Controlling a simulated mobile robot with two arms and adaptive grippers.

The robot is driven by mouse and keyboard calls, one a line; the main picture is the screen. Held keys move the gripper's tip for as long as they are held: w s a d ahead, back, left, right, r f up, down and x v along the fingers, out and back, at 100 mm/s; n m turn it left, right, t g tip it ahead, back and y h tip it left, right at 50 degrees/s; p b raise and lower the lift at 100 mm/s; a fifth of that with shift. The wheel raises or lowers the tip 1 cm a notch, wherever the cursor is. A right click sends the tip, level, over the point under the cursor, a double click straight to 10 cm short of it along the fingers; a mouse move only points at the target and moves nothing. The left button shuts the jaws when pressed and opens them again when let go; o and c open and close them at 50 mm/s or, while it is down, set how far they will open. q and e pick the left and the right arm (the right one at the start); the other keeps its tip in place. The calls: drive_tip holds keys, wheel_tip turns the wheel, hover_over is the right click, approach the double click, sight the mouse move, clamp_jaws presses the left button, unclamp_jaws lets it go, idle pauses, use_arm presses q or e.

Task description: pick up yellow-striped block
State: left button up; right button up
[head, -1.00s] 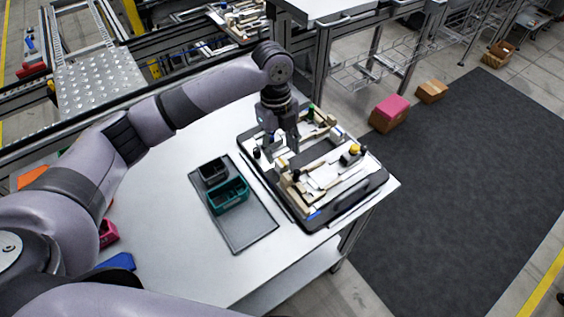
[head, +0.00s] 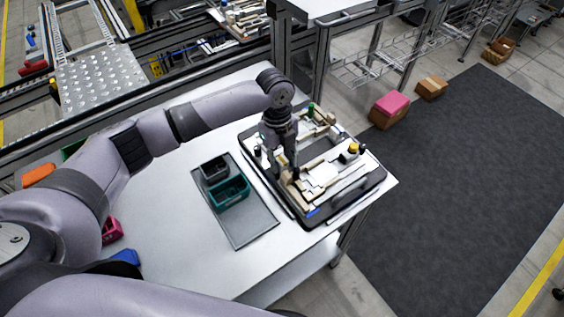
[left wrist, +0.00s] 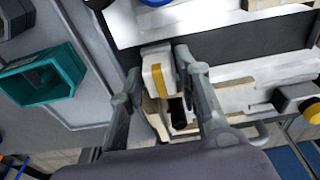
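The yellow-striped block (left wrist: 157,76), pale with a yellow band, lies on the pallet fixture in the left wrist view. My left gripper (left wrist: 158,72) is open, with one finger on each side of the block. A small gap shows at the left finger; the right finger is very close to the block, and I cannot tell if it touches. In the head view my left gripper (head: 283,165) points down into the fixture (head: 333,212), and the block cannot be made out there. My right gripper is not in view.
A grey tray (head: 250,233) with a black bin (head: 214,169) and a teal bin (head: 229,192) lies left of the fixture. A yellow-topped black part (left wrist: 297,103) stands on the fixture at right. Light parts crowd the fixture.

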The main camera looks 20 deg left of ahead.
use_arm(q)
clamp_jaws()
